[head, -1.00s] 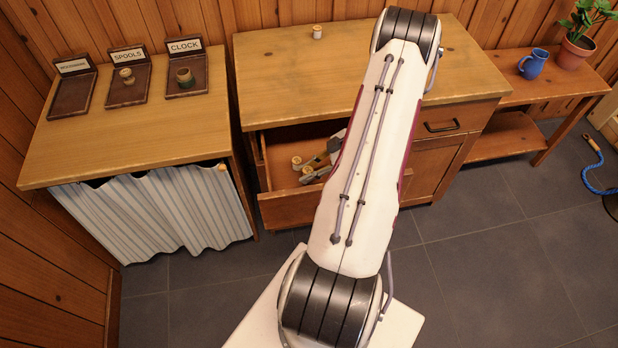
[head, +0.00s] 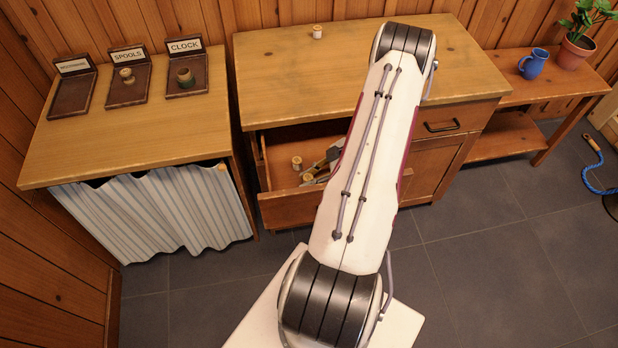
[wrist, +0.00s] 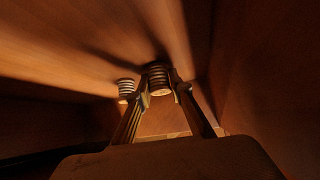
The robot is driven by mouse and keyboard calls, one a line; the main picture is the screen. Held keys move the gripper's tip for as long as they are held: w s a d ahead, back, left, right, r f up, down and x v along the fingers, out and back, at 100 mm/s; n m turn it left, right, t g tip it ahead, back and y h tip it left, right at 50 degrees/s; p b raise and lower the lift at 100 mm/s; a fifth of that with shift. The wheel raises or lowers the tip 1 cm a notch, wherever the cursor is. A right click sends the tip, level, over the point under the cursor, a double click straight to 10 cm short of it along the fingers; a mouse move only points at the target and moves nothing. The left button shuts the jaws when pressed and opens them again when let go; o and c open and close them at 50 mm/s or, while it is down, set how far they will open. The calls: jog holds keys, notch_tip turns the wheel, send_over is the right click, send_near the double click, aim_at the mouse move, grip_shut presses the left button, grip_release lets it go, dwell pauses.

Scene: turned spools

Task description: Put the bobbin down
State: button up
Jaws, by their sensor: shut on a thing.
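The bobbin (wrist: 159,80), ribbed and brownish, is between the two fingers of my gripper (wrist: 160,92) in the wrist view. My gripper is shut on it, inside the open drawer (head: 290,207). In the head view my gripper (head: 318,170) is partly hidden by my arm, and the bobbin shows only as a small pale bit by the fingers. The bobbin is close to the drawer floor; I cannot tell whether it touches. A paler ribbed spool (wrist: 126,87) stands just left of it, apart; it also shows in the head view (head: 297,162).
Drawer walls stand close on both sides of my gripper. A small spool (head: 317,32) stands on the cabinet top (head: 290,75). Labelled trays, including a spools tray (head: 139,75) and a clock tray (head: 201,75), are on the left table. A blue mug (head: 533,64) is at right.

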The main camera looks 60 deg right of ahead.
aim_at(310, 176)
jog(key=shift+f, duration=0.15)
jog(key=o, duration=0.9)
jog(key=shift+r, duration=0.2)
jog(key=shift+s+d+r, duration=0.2)
jog(key=shift+r, duration=0.05)
jog(key=v, duration=0.2)
jog(key=shift+s+d+r, duration=0.1)
jog(key=shift+r, duration=3.5)
